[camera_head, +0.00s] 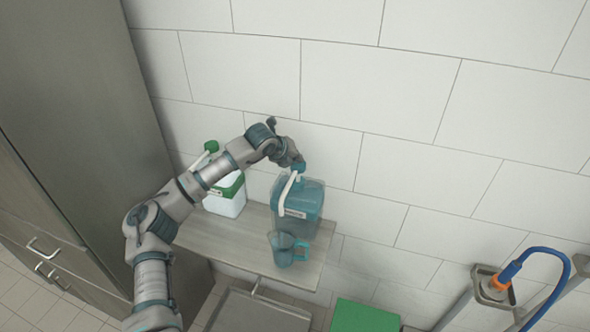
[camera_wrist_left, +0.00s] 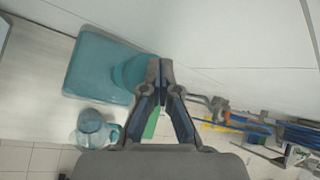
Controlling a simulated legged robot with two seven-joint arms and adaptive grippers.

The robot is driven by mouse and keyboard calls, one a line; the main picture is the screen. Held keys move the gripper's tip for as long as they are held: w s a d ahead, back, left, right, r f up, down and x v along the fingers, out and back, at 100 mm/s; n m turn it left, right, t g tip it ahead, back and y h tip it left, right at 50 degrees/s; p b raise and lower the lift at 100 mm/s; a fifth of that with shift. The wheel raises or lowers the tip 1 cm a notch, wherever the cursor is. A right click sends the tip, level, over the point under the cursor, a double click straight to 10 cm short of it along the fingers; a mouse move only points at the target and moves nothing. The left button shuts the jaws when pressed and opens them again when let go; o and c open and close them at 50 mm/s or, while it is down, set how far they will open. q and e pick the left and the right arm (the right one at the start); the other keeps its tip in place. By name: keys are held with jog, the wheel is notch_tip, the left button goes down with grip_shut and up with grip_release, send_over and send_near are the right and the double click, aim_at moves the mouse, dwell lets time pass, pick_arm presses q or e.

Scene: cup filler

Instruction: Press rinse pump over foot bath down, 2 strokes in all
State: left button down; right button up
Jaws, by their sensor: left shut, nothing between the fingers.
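A teal dispenser (camera_head: 304,198) with a pump on top stands on the wall shelf. Its teal pump head (camera_head: 300,168) has a pale spout curving down to the left. A clear teal jug (camera_head: 284,250) stands in front of the dispenser, below the spout. My left gripper (camera_head: 296,162) is shut and empty, pointing down right at the pump head; contact cannot be told. In the left wrist view the shut fingertips (camera_wrist_left: 160,66) overlap the right edge of the round pump head (camera_wrist_left: 130,72), above the dispenser's top (camera_wrist_left: 98,62). The jug (camera_wrist_left: 92,128) shows at lower left.
A white canister (camera_head: 228,202) with a green pump head (camera_head: 211,146) stands left of the dispenser, behind my forearm. The shelf (camera_head: 235,245) is against the tiled wall. A grey tray (camera_head: 258,312) and a green box (camera_head: 362,317) lie below. A blue hose (camera_head: 555,262) hangs right.

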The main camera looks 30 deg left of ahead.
pick_arm(q)
notch_tip(320, 180, up, 6)
jog(key=p, duration=0.3)
jog(key=shift+f, duration=0.2)
dwell(1.7)
